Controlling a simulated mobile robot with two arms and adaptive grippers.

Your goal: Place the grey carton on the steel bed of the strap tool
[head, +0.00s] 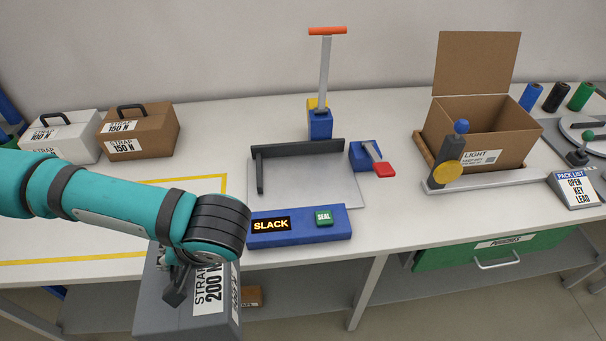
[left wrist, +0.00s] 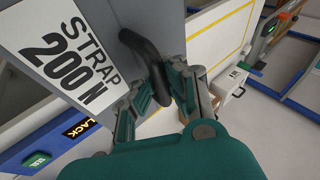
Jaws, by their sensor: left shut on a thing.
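The grey carton (head: 190,313) carries a "STRAP 200 N" label and hangs in front of the bench's front edge, below and left of the strap tool. My left gripper (head: 172,278) is at its top, partly hidden by my arm. In the left wrist view the gripper (left wrist: 160,92) is shut on the dark handle of the carton (left wrist: 108,22). The strap tool's steel bed (head: 310,182) is bare, with a dark fence at its back and left. Its blue front panel (head: 300,236) shows "SLACK" beside a green SEAL button (head: 324,216). My right gripper is not in view.
A white carton (head: 66,140) and a brown carton (head: 150,132) stand at the back left. A tall orange-topped lever (head: 326,70) and a red-handled lever (head: 378,160) flank the bed. An open box (head: 480,130) stands right. A yellow-taped area (head: 120,217) is partly behind my arm.

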